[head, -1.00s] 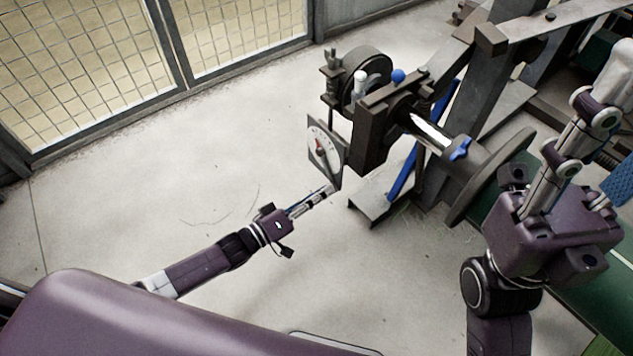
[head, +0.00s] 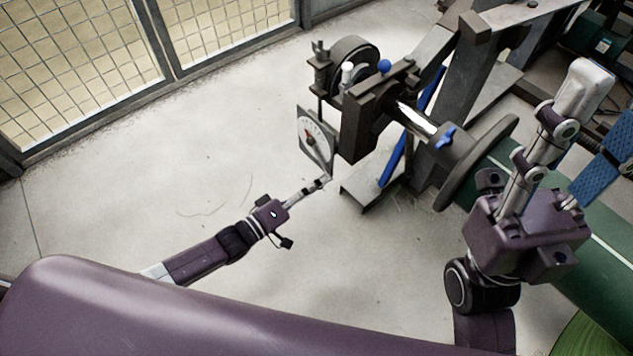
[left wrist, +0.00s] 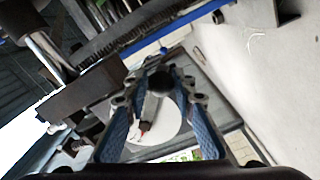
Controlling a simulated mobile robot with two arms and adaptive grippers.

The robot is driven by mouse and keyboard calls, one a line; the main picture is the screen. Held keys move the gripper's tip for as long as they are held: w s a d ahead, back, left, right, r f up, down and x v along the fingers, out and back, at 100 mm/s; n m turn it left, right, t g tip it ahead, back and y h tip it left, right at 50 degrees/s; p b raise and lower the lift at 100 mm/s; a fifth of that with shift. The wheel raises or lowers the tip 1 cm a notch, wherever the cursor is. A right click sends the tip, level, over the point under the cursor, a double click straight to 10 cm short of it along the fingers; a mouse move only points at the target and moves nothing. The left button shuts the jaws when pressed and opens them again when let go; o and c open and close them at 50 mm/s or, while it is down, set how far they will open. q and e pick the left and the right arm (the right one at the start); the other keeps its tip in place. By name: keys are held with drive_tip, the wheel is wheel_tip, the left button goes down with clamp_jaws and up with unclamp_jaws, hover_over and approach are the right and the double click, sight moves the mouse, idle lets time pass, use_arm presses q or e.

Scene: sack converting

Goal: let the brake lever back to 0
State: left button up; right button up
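The dial plate (head: 315,142) with a white face and red pointer stands at the left side of the brake unit in the head view. My left gripper (head: 326,181) is just below the plate's lower corner. In the left wrist view, its blue-padded fingers (left wrist: 160,100) are spread. The brake lever's dark round knob (left wrist: 160,83) lies between the fingertips, with gaps beside it. A red pointer tip (left wrist: 143,131) shows over the white dial face (left wrist: 165,125). The scale is too small to read. My right gripper (head: 596,128) is open, its fingers apart over the green roll, holding nothing visible.
The dark brake frame (head: 362,130) and shaft with a round flange (head: 478,165) stand right of the dial. A blue-knobbed lever (head: 384,66) and white knob (head: 347,72) are above. A green roll (head: 600,245) lies at right. The floor at left is clear, before a mesh fence (head: 80,60).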

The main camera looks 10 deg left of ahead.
use_arm(q)
drive_tip(key=shift+o, duration=1.2)
drive_tip(key=shift+s+a, duration=0.1)
drive_tip(key=shift+a, duration=0.05)
drive_tip(key=v, duration=1.1)
drive_tip(key=shift+s+a, duration=0.25)
drive_tip(key=shift+s, duration=0.05)
